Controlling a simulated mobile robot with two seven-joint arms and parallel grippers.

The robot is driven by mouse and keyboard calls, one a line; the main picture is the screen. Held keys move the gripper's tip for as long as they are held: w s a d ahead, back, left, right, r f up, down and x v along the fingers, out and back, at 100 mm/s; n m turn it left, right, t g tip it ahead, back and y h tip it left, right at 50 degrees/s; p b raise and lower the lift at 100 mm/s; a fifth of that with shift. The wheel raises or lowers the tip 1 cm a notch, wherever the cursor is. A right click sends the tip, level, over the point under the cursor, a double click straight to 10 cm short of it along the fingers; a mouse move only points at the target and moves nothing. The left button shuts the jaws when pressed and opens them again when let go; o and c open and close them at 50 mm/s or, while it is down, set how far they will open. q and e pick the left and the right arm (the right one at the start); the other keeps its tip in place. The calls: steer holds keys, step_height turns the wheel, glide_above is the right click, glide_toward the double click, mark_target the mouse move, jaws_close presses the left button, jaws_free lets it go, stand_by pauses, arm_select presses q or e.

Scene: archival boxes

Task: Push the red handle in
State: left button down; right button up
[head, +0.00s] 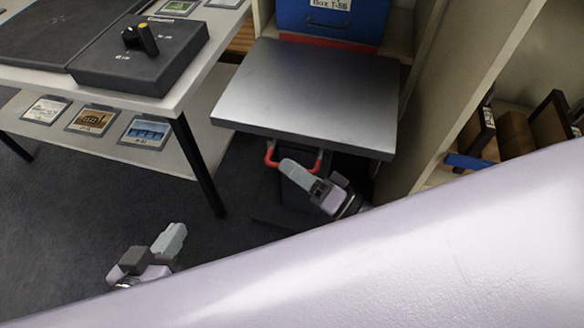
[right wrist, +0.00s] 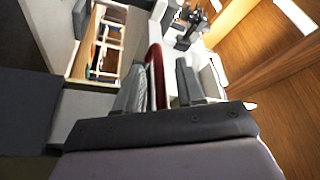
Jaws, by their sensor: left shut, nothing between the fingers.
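The red handle (head: 271,155) is a U-shaped bar under the front edge of a flat silver-grey slab (head: 305,95). My right gripper (head: 288,168) is at the handle, and its pale finger hides part of the bar. In the right wrist view the red bar (right wrist: 154,72) runs between the two fingers of my right gripper (right wrist: 158,85). They stand apart, with a narrow gap beside the bar on the right. My left gripper (head: 172,238) is shut and empty, low over the dark floor at the lower left, away from the handle.
A white table (head: 195,85) with a black knob box (head: 140,55) stands at the left, its leg near the slab. A blue box (head: 333,18) sits in the shelf behind. A shelf side panel (head: 440,95) rises at the right.

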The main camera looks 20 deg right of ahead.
steer(key=shift+w+a+r, duration=0.1)
steer(key=shift+w+a, duration=0.15)
steer(key=shift+w, duration=0.1)
jaws_close()
steer(key=shift+w+d, duration=0.85)
steer(key=shift+w, duration=0.25)
jaws_free()
steer(key=p+v, duration=0.1)
steer(key=v, duration=0.6)
steer(key=shift+p, duration=0.35)
